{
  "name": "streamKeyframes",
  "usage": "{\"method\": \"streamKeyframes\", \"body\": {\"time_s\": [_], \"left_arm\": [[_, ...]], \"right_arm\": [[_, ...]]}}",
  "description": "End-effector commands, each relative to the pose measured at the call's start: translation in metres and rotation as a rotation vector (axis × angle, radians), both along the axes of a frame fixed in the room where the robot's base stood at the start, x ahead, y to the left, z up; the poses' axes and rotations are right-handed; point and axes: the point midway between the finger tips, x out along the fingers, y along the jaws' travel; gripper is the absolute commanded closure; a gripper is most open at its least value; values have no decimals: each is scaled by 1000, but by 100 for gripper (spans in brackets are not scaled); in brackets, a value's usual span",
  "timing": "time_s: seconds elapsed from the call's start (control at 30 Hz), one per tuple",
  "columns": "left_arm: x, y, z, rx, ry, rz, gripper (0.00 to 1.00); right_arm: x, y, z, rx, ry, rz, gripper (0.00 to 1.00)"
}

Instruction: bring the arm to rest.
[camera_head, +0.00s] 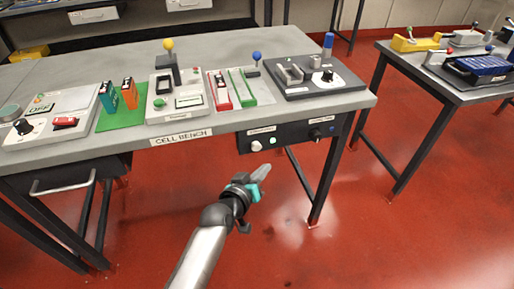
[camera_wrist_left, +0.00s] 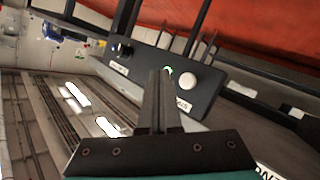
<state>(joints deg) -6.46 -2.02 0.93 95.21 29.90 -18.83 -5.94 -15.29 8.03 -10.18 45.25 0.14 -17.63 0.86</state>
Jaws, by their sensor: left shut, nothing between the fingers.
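My left gripper (camera_head: 263,172) is in front of the bench, over the red floor and below the bench top's front edge. Its fingers are together with nothing between them. In the left wrist view the shut fingers (camera_wrist_left: 160,98) point toward a dark control panel (camera_wrist_left: 200,92), which also shows under the bench edge in the head view (camera_head: 292,137). The panel carries a white round button (camera_wrist_left: 187,82), a lit green lamp (camera_wrist_left: 168,71) and a black knob (camera_head: 315,134). The fingertips appear apart from the panel, though the exact gap is hard to tell. My right gripper is not in view.
The cell bench (camera_head: 350,102) holds several switch boxes, a green mat with two coloured cells, and red and green trays. A second table (camera_head: 475,97) with devices stands at the right. The red floor (camera_head: 400,235) is clear at the lower right.

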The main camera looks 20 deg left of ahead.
Motion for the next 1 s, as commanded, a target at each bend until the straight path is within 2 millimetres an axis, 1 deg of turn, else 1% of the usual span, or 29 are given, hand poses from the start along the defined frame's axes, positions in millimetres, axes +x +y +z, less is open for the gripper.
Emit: {"method": "streamKeyframes", "body": {"time_s": [0.2,0.27,0.37,0.47,0.5,0.57,0.6,0.67,0.7,0.77,0.8,0.83,0.87,0.9,0.97,1.0], "left_arm": [[0,0,0,0,1,0,100],[-2,0,-3,4,10,-2,100],[-11,-2,-22,29,69,-12,100],[-37,-5,-59,78,184,-35,100],[-52,-7,-77,104,241,-49,100],[-80,-7,-106,150,333,-75,100],[-101,-7,-124,181,394,-94,100],[-136,-5,-149,229,484,-125,100],[-161,-4,-164,259,544,-147,100],[-201,1,-183,305,632,-184,100],[-229,4,-193,338,690,-211,100],[-251,7,-200,361,734,-232,100],[-272,11,-206,382,775,-252,100],[-300,15,-212,410,827,-279,100],[-339,23,-218,448,896,-318,100],[-362,28,-221,470,936,-342,100]], "right_arm": [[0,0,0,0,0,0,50],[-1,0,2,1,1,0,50],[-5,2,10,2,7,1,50],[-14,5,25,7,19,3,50],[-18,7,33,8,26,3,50],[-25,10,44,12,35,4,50],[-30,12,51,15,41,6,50],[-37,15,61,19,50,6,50],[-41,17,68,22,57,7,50],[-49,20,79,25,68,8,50],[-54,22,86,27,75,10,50],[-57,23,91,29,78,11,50],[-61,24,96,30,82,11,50],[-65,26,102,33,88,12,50],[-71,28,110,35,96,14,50],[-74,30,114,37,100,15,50]]}}
